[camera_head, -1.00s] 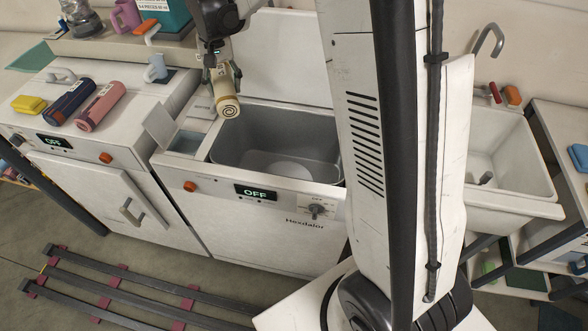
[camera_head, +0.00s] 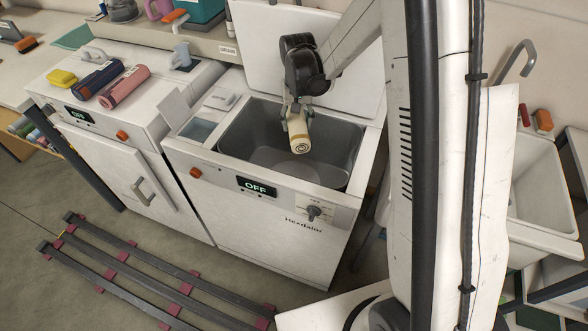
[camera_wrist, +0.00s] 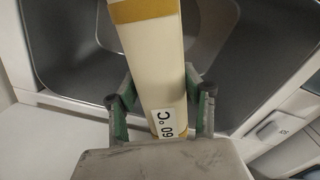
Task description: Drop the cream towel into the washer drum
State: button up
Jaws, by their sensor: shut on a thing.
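The cream towel (camera_head: 299,136) is a rolled cylinder with a spiral end. In the wrist view the towel (camera_wrist: 155,60) shows a mustard band and a "60 °C" label. My gripper (camera_head: 292,112) is shut on it, with a finger on each side of the roll in the wrist view (camera_wrist: 160,105). The towel hangs tilted over the open grey washer drum (camera_head: 245,135), near the middle of its opening in the head view. The washer (camera_head: 250,215) has its lid (camera_head: 265,50) raised at the back and its display reads "OFF". How high the towel is above the drum is unclear.
Left of the washer stands another white machine (camera_head: 115,160) with a navy roll (camera_head: 97,79), a pink roll (camera_head: 124,87) and a yellow sponge (camera_head: 61,78) on top. A sink (camera_head: 540,190) stands at right. A slatted rack (camera_head: 150,270) lies on the floor.

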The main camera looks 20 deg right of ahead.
notch_tip(320, 180, down, 4)
jog(key=shift+f+b, duration=0.15)
jog(key=shift+b, duration=0.65)
jog(key=o, duration=1.4)
notch_tip(320, 180, up, 12)
